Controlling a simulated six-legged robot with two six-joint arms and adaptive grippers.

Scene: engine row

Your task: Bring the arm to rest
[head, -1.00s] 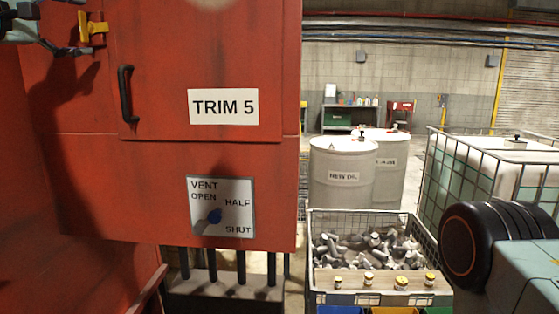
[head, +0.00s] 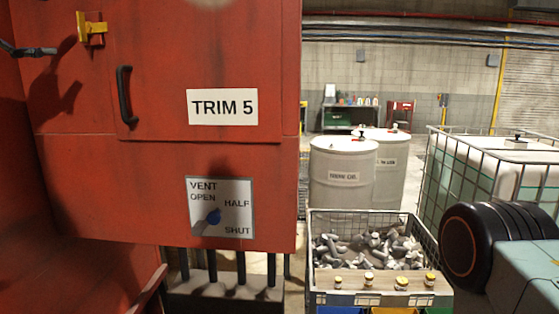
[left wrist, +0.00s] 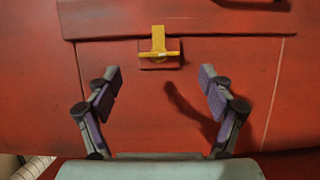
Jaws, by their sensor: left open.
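My left gripper (left wrist: 160,92) is open and empty in the left wrist view, its two fingers spread wide in front of a red panel. A yellow latch (left wrist: 158,42) on that panel shows beyond and between the fingers, apart from them. In the head view only a dark finger part of my left gripper (head: 28,50) shows at the left edge, left of the yellow latch (head: 91,28). The rest of the left arm is out of that view. My right gripper is not in view.
At right stand a wire basket of metal parts (head: 312,250), white drums (head: 340,195) and a caged tank (head: 470,175). Floor shows behind them.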

